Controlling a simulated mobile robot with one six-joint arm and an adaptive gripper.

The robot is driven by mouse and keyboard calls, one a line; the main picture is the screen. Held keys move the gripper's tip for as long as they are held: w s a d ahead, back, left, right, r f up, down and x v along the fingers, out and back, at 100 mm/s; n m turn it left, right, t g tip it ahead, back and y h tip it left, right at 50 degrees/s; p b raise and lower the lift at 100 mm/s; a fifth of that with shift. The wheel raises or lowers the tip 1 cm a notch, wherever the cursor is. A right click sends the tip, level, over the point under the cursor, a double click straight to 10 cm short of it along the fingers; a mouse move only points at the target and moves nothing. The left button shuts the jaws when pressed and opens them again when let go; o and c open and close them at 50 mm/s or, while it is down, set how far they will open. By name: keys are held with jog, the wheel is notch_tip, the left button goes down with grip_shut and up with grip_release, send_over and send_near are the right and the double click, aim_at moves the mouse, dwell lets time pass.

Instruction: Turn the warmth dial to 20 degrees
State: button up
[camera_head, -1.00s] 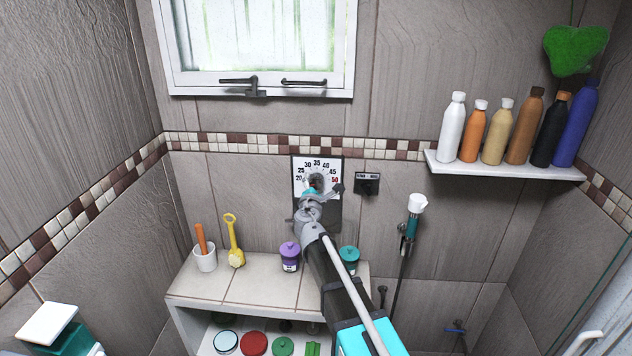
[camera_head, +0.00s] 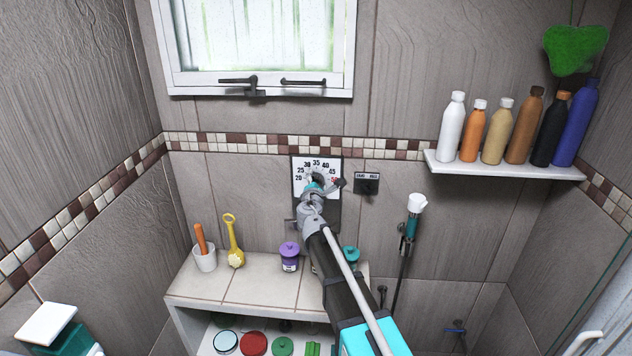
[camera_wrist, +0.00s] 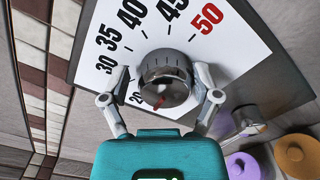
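The warmth dial's white plate (camera_head: 301,186) is on the tiled wall below the mosaic band, numbered up to a red 50. In the wrist view, its grey round knob (camera_wrist: 167,75) has a red mark at the lower left of its face, with the 20 beyond the knob's lower left. The mark's exact reading is unclear. My gripper (camera_wrist: 161,76) is open, one finger on each side of the knob. A gap shows at the left finger; whether the right finger touches is unclear. In the head view, my gripper (camera_head: 317,182) hides much of the knob.
A small switch plate (camera_head: 367,184) is right of the dial. Below are a tiled bench (camera_head: 262,290), a purple jar (camera_head: 290,257) and a teal jar (camera_head: 351,257). A shower handset (camera_head: 412,222) hangs at right, under a bottle shelf (camera_head: 505,170).

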jog(key=shift+w+a+r, duration=0.1)
jog(key=shift+a, duration=0.1)
jog(key=shift+c, duration=1)
jog(key=shift+o, duration=0.2)
jog(key=shift+a, duration=0.1)
jog(key=o, duration=1)
jog(key=shift+a, duration=0.1)
jog(key=shift+d, duration=0.2)
jog(key=s, duration=1.4)
jog(key=shift+a, duration=0.35)
